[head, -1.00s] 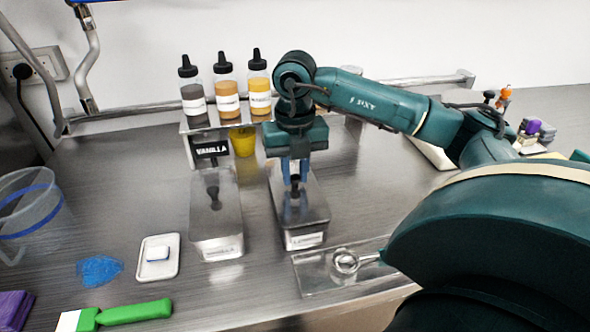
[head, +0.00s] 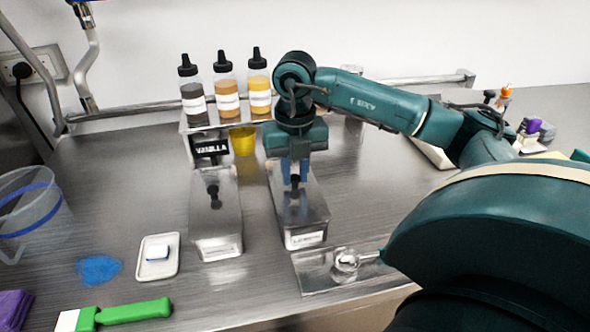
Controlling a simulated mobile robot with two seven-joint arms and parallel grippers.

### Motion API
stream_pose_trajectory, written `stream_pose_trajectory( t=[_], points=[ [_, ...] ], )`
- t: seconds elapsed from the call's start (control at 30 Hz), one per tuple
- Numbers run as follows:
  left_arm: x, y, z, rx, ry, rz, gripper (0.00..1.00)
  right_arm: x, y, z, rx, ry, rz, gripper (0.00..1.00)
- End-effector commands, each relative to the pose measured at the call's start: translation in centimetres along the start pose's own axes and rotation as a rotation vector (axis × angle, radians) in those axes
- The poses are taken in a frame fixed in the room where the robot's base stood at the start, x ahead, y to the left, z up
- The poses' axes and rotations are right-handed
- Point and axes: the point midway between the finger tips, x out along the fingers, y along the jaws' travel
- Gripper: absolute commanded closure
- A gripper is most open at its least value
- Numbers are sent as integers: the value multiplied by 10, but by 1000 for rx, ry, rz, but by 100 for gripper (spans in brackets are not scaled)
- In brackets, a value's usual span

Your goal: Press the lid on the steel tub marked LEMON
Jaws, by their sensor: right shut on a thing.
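The steel tub marked LEMON (head: 306,239) stands right of the middle of the counter; its label is small and blurred. A lid with a dark knob (head: 310,212) lies over its top; I cannot tell whether it is fully seated. My right gripper (head: 295,180) points down over the lid, its blue fingers shut on the dark knob (head: 295,186). The gripper body hides the back of the tub. My left gripper is out of view.
A lidded VANILLA tub (head: 216,225) stands just left. Several squeeze bottles (head: 227,95) stand on a rack behind. A clear tray (head: 318,277) with a scoop (head: 345,262) lies front right. A white dish (head: 158,268), blue cloth (head: 99,269) and green-handled brush (head: 135,312) lie front left.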

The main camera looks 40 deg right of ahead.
Motion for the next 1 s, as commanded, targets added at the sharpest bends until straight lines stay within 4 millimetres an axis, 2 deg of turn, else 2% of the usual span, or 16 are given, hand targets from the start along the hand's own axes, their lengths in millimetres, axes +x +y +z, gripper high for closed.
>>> stream_pose_trajectory(
  t=[0.4,0.43,0.7,0.87,1.0],
  points=[
    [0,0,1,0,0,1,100,1,0,0,0,0,0,100],
    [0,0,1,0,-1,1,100,1,0,0,0,0,0,79],
    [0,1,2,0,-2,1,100,1,0,0,0,0,0,56],
    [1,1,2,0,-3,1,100,1,0,0,0,0,0,55],
    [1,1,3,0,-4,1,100,1,0,0,0,0,0,45]
  ],
)
